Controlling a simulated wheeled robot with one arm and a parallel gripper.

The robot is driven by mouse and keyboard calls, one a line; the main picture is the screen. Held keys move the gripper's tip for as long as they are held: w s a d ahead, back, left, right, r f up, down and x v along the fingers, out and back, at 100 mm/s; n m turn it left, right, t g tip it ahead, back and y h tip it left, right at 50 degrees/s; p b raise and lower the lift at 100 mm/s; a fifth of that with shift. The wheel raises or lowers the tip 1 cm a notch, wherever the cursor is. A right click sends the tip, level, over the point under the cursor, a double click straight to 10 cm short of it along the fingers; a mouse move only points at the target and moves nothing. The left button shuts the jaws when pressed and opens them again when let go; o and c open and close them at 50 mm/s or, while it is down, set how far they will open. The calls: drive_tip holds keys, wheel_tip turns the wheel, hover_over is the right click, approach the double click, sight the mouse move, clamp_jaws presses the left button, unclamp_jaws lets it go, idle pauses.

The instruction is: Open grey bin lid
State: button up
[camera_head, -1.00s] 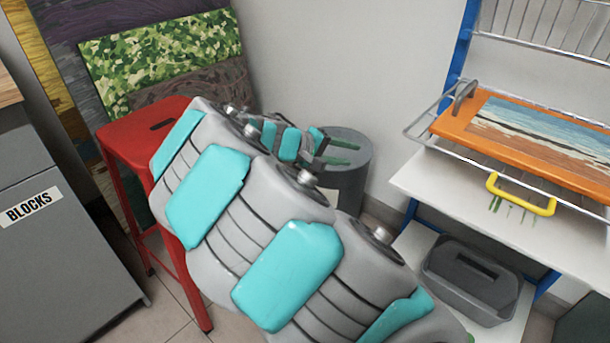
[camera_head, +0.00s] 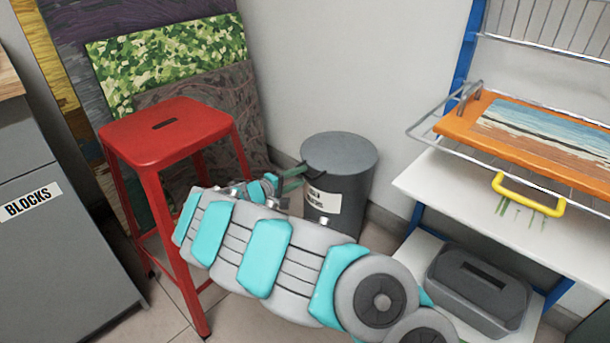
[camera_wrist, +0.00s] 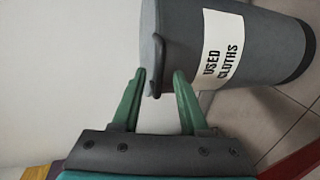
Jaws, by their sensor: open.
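The grey bin (camera_head: 340,185) stands on the floor by the wall, with a white label. Its round grey lid (camera_head: 340,152) is shut on top. In the wrist view the bin (camera_wrist: 262,45) lies sideways in the picture, its label reads "USED CLOTHS", and the lid (camera_wrist: 149,35) is at its left end. A dark tab on the lid's rim (camera_wrist: 156,75) shows near my fingertips. My gripper (camera_wrist: 158,80) is open, its two green fingers on either side of the rim tab. I cannot tell whether they touch it. In the head view my gripper (camera_head: 291,178) is at the bin's left side.
A red stool (camera_head: 165,135) stands left of the bin, close to my arm. A white shelf unit (camera_head: 440,185) with a drying rack is on the right, with a grey caddy (camera_head: 478,288) on its lower shelf. Painted boards (camera_head: 170,50) lean behind the stool.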

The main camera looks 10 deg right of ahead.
sight(305, 174)
drive_tip(key=shift+x, duration=1.6)
clamp_jaws()
